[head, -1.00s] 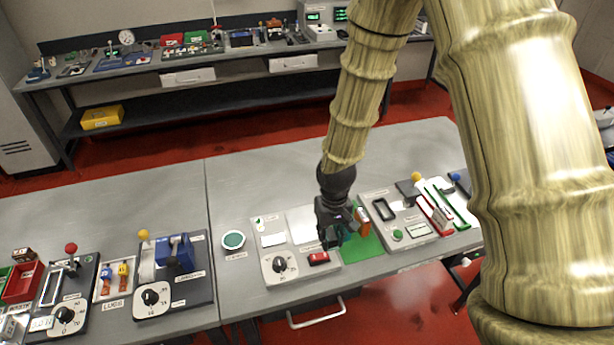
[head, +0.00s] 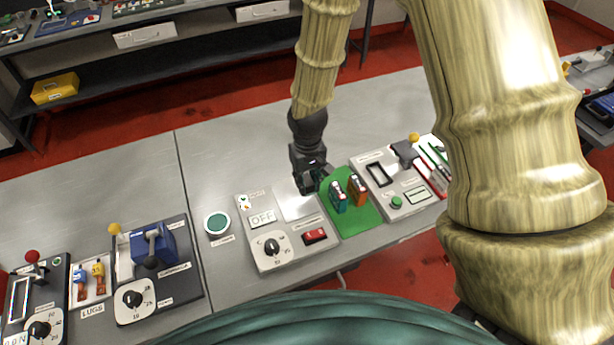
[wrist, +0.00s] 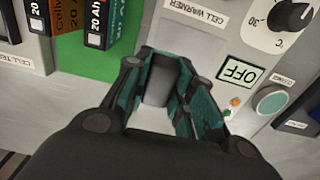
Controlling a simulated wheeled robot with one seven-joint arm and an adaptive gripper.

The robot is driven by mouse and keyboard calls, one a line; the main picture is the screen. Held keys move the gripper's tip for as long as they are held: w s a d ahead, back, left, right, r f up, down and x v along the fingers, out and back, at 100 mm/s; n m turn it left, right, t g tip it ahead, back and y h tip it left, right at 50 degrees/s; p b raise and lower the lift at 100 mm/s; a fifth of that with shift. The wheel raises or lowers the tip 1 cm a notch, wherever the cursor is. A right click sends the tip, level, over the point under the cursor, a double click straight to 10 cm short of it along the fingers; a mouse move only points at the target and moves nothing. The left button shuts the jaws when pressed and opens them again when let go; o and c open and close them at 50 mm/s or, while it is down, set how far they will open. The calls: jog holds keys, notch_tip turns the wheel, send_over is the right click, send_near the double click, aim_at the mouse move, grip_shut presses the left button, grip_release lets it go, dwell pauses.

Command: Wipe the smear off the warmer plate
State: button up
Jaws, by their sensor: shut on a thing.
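The cell warmer is a pale panel with a bright, bare warmer plate (head: 294,203), an OFF display (head: 263,218), a dial (head: 272,247) and a red switch (head: 315,236). My gripper (head: 312,186) is low at the plate's far right corner, beside the green mat. In the wrist view my teal-and-black fingers are shut on a small grey block (wrist: 158,82). I cannot tell whether the block touches the plate. No smear can be made out; my gripper hides part of the plate.
A teal cell (head: 337,197) and an orange cell (head: 357,190) stand on the green mat (head: 362,212), close to the right of my gripper. A cell tester (head: 405,190) lies further right. A round green-topped dish (head: 217,223) is left of the warmer. The bench behind is clear.

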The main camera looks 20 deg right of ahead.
aim_at(294, 204)
jog(key=shift+w+f+b, duration=0.1)
jog(key=shift+f+b, duration=0.2)
jog(key=shift+f, duration=0.45)
jog(key=shift+s+f+b, duration=0.35)
jog(key=shift+f+b, duration=0.5)
jog(key=shift+b, duration=0.05)
jog(key=shift+f, duration=0.55)
jog(key=shift+w+a+f, duration=0.15)
jog(key=shift+a, duration=0.05)
jog(key=shift+c, duration=0.3)
jog(key=a+b, duration=0.1)
jog(key=a, duration=0.2)
jog(key=shift+a, duration=0.1)
jog(key=shift+a+b, duration=0.25)
jog(key=shift+b, duration=0.1)
jog(key=shift+d+p, duration=0.55)
jog(key=shift+d, duration=1.35)
jog(key=shift+d+r+p, duration=0.2)
jog(key=shift+r+p, duration=0.5)
jog(key=shift+r, duration=0.55)
notch_tip(294, 204, up, 6)
jog(key=p, duration=0.4)
jog(key=shift+f, duration=0.2)
